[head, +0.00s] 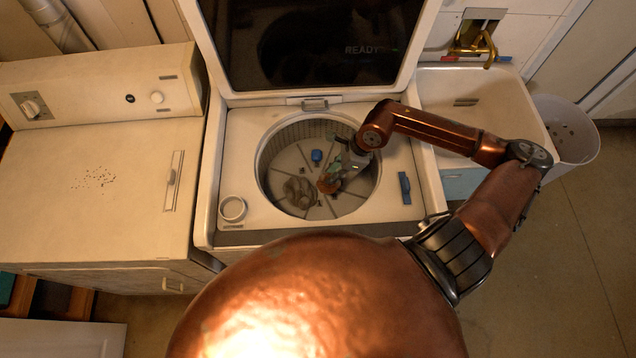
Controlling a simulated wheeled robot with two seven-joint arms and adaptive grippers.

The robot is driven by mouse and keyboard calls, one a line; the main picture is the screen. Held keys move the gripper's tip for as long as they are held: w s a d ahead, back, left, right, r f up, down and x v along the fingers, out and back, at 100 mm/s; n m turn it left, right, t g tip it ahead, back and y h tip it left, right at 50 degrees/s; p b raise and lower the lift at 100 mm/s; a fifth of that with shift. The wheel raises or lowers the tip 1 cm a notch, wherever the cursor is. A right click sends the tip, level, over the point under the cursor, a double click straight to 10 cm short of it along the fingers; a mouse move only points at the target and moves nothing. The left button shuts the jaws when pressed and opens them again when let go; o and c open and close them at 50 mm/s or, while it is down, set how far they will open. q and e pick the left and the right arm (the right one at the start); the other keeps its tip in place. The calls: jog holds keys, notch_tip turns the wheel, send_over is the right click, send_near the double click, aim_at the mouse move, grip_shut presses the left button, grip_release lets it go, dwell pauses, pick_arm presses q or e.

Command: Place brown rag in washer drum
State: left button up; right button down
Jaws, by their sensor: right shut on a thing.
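The open washer drum (348,206) is in the middle of the head view, under a raised lid. My right gripper (334,182) is down inside the drum, above its floor. It is shut on a small orange-brown bundle, which looks like the brown rag (327,186); the fingers hide part of it. A crumpled grey-brown cloth (299,192) lies on the drum floor just left of the gripper. My left gripper is not in view.
A blue item (316,156) is in the drum. A round white cup (232,208) and a blue item (404,188) sit on the washer top. The raised lid (315,45) stands behind. A sink (480,100) and a bin (566,130) are at right, a dryer (100,190) at left.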

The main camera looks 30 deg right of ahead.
jog(key=f+m, duration=0.1)
jog(key=f, duration=0.1)
jog(key=d+f+m, duration=0.1)
jog(key=f, duration=0.2)
jog(key=d+f+m+t+h, duration=0.1)
jog(key=f+m, duration=0.1)
jog(key=shift+s+d+f+b, duration=0.15)
jog(key=shift+s+d+b, duration=0.05)
jog(key=shift+s+b, duration=0.2)
jog(key=shift+f, duration=1.5)
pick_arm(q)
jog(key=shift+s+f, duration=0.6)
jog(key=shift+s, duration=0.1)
pick_arm(e)
jog(key=c, duration=2.3)
grip_release()
jog(key=shift+f, duration=0.1)
jog(key=o, duration=0.5)
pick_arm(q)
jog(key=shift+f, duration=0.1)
